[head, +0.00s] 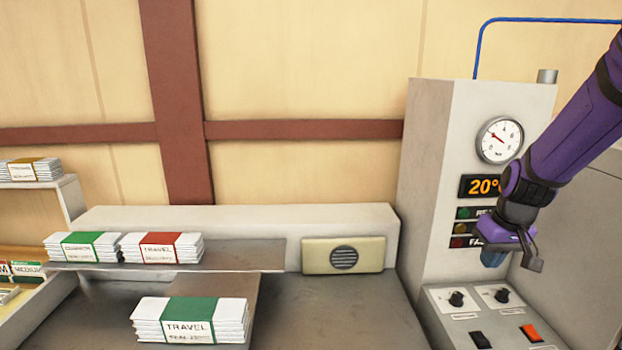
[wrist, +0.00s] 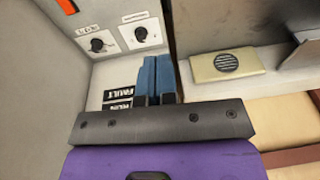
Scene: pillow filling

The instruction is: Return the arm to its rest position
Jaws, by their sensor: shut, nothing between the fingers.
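My gripper (head: 494,258) is at the end of my purple arm, at the right of the head view, in front of the grey machine's lower front and above its sloped control panel (head: 465,326). In the wrist view, the blue fingers of my gripper (wrist: 157,60) are together, with nothing between them. They point toward the panel with its black knobs.
The grey machine (head: 425,170) carries a round gauge (head: 500,140) and a lit display reading 20. A packet labelled TRAVEL (head: 190,318) lies on the metal counter (head: 330,320). Several packets are on shelves at left. A beige speaker box (head: 318,257) stands behind the counter.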

